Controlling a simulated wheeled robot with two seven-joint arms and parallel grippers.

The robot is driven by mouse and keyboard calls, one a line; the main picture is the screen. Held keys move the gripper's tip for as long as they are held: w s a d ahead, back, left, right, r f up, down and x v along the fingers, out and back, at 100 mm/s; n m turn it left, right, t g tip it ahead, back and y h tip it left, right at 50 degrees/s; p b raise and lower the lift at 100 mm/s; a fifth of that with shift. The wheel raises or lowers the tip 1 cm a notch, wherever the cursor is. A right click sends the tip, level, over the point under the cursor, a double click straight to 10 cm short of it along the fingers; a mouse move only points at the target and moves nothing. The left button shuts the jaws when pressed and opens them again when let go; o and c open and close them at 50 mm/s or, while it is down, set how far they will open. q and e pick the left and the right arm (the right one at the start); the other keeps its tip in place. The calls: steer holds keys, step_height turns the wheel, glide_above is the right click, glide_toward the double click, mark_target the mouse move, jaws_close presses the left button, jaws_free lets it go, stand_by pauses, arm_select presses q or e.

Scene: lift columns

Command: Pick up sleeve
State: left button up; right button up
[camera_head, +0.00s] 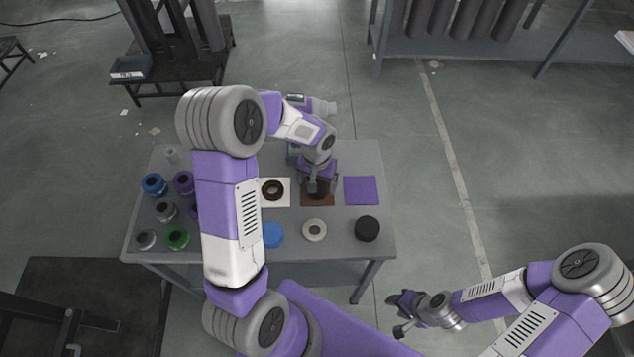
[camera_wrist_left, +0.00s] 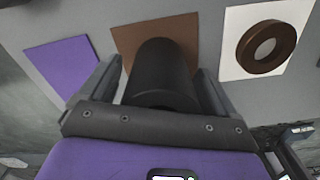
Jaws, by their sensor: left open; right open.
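A black cylindrical sleeve (camera_wrist_left: 165,68) stands on a brown square mat (camera_wrist_left: 130,36) in the left wrist view. My left gripper (camera_wrist_left: 159,72) is open, with one finger on each side of the sleeve and a gap visible at the left finger. In the head view my left gripper (camera_head: 316,184) is over the brown mat (camera_head: 306,200) and hides much of the sleeve. My right gripper (camera_head: 402,314) is open and empty, low in the head view, apart from the table.
The grey table (camera_head: 345,260) also holds a brown ring on a white mat (camera_head: 283,199), a purple mat (camera_head: 360,190), a cream ring (camera_head: 314,230), a black round part (camera_head: 367,228) and a blue part (camera_head: 272,235). Several coloured parts, including a green one (camera_head: 177,238), stand at the left.

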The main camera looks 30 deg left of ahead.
arm_select(q)
steer(key=c, duration=1.6)
steer(key=shift+o, duration=0.2)
step_height(320, 180, up, 16)
steer(key=p, duration=0.6)
steer(key=shift+p, duration=0.4)
